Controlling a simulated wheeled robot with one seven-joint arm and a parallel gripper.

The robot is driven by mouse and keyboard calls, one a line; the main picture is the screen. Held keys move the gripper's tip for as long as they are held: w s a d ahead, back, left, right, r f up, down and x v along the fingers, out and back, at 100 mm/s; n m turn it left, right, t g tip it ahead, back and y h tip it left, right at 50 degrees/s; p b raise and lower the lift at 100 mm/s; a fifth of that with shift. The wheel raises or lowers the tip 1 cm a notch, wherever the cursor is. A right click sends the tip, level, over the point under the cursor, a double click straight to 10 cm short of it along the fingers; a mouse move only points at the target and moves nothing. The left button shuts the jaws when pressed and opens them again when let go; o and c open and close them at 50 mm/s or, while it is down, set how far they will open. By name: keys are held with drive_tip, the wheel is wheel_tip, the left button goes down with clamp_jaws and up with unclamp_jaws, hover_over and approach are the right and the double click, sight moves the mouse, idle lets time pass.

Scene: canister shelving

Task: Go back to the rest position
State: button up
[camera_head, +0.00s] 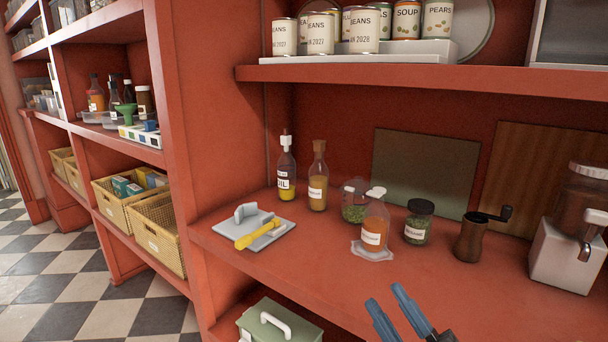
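My gripper (388,298) shows at the bottom of the head view, right of centre. Its two blue-tipped fingers are apart with nothing visible between them, and the rest of it is cut off by the frame edge. It is in front of the red counter shelf (330,275), short of the bottles. Several labelled cans stand on the upper shelf (420,76). They include a can dated 2028 (363,32), a can dated 2027 (320,34), a soup can (406,20) and a pears can (438,20), with some on a white riser (440,48).
A spouted bottle (375,228) on a clear mat, a green-filled jar (418,222), a grinder (472,238) and a white machine (565,255) line the counter. A grey board (275,222) with a yellow tool lies left.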

drive_tip(key=s+d+f+m+g+h, duration=0.1)
drive_tip(key=s+d+f+m+h, duration=0.1)
drive_tip(key=s, duration=1)
drive_tip(key=s+d+f+m+g+h, duration=0.2)
drive_tip(key=s+m+h, duration=0.4)
drive_tip(key=s+m, duration=0.3)
drive_tip(key=s+d+f+m+g+h, duration=0.2)
drive_tip(key=s+d+f+m+h, duration=0.2)
drive_tip(key=s, duration=1.2)
drive_tip(key=shift+d+m+h, duration=0.6)
drive_tip(key=shift+d+m, duration=0.1)
drive_tip(key=shift+m, duration=0.2)
